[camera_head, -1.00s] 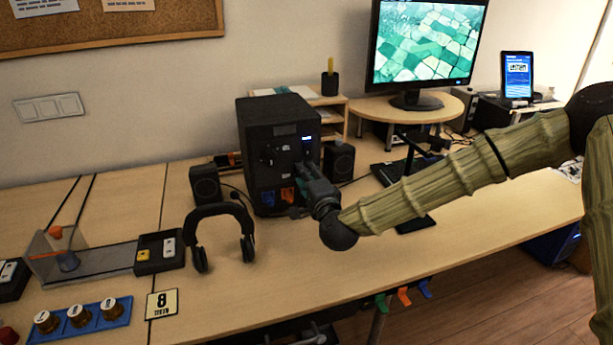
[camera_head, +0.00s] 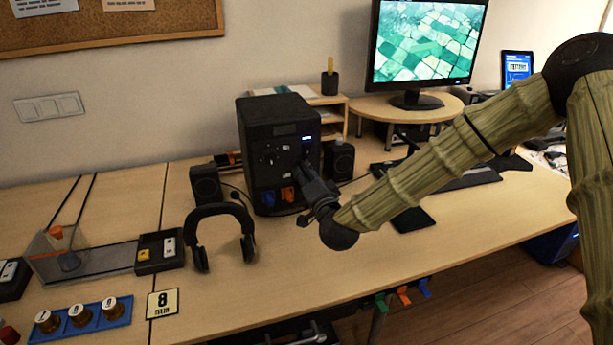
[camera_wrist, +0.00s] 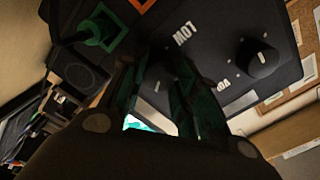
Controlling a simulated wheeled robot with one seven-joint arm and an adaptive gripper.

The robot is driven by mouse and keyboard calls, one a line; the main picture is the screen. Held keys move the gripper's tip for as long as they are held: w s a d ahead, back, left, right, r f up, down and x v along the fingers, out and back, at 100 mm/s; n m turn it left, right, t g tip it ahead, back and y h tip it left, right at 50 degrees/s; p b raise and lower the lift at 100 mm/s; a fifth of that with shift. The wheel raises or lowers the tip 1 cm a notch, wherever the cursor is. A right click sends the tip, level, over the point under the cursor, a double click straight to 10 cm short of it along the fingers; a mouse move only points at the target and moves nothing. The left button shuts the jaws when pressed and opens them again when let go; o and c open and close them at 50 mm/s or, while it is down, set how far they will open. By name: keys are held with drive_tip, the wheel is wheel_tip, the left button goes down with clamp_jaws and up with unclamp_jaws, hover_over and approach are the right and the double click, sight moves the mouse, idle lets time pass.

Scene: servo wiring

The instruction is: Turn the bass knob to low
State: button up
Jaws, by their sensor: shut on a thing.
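The black box-shaped unit (camera_head: 268,128) stands on the desk, with knobs on its front panel. My gripper (camera_head: 308,170) is at the right part of that panel. In the wrist view its dark green fingers (camera_wrist: 155,65) are closed in against the panel, just left of the printed word LOW (camera_wrist: 186,33). Another black knob (camera_wrist: 261,58) with a white mark stands apart from the fingers, near a second label, partly legible.
Small black speakers (camera_head: 206,184) (camera_head: 339,160) flank the unit. Blue and orange sockets (camera_head: 287,194) are low on the panel. A monitor (camera_head: 425,45) stands behind right. The desk's front middle is clear.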

idle(0.3)
drive_tip(key=o, duration=1)
drive_tip(key=shift+o, duration=0.2)
drive_tip(key=v, duration=1.2)
